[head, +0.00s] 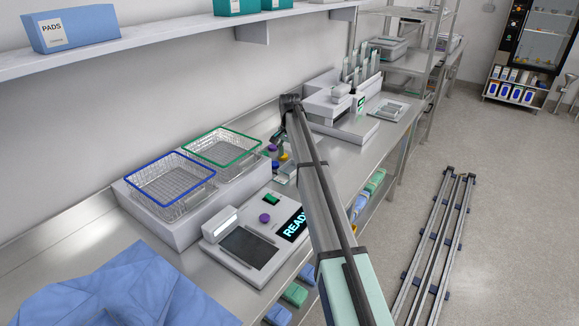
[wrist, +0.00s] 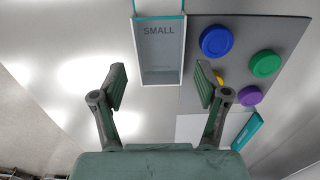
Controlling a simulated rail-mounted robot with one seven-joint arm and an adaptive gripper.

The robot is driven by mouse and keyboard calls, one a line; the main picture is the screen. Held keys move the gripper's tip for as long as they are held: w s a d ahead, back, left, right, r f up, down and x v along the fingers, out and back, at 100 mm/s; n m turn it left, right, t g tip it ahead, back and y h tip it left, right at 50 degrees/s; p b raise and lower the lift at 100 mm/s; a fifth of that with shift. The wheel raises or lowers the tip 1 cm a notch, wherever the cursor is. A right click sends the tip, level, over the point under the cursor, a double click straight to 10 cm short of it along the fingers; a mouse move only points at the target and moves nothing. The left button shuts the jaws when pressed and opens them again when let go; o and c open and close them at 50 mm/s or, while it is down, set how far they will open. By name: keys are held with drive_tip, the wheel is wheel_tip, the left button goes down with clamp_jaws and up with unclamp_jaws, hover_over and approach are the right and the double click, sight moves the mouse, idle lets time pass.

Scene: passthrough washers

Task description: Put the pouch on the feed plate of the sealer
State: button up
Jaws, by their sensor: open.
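My gripper (wrist: 162,76) is open in the wrist view, its two fingers apart with nothing between them. Ahead of the fingers is a flat grey rectangle marked SMALL (wrist: 160,56), with pale edges and a teal band; I cannot tell whether it is the pouch or a holder for pouches. In the head view my gripper (head: 279,137) is small and partly hidden by my arm, over the bench beyond the baskets. A white machine (head: 335,105) with a lit screen stands farther back. A console with a READY display (head: 262,238) and a dark plate is nearer. I cannot tell which is the sealer.
Blue-rimmed (head: 170,183) and green-rimmed (head: 221,148) wire baskets stand on a pale block. Blue cloth (head: 120,290) lies at the front left. Blue (wrist: 216,41), green (wrist: 265,63), purple (wrist: 250,95) and yellow round pieces lie right of the SMALL piece. A shelf (head: 180,42) hangs above.

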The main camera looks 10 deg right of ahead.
drive_tip(key=shift+o, duration=0.3)
wheel_tip(320, 180, up, 7)
drive_tip(key=b, duration=0.1)
wheel_tip(320, 180, up, 4)
hover_over(290, 167)
drive_tip(key=f+p, duration=0.1)
drive_tip(key=f, duration=0.3)
drive_tip(key=f+p, duration=0.1)
drive_tip(key=f, duration=0.2)
drive_tip(key=f+p, duration=0.2)
drive_tip(key=f, duration=0.2)
drive_tip(key=shift+w+a+f, duration=0.1)
drive_tip(key=shift+w+f, duration=0.15)
drive_tip(key=shift+f, duration=0.1)
drive_tip(key=shift+s+f+p, duration=0.2)
drive_tip(key=shift+f+p, duration=1.15)
drive_tip(key=shift+f, duration=1.25)
drive_tip(key=c, duration=0.6)
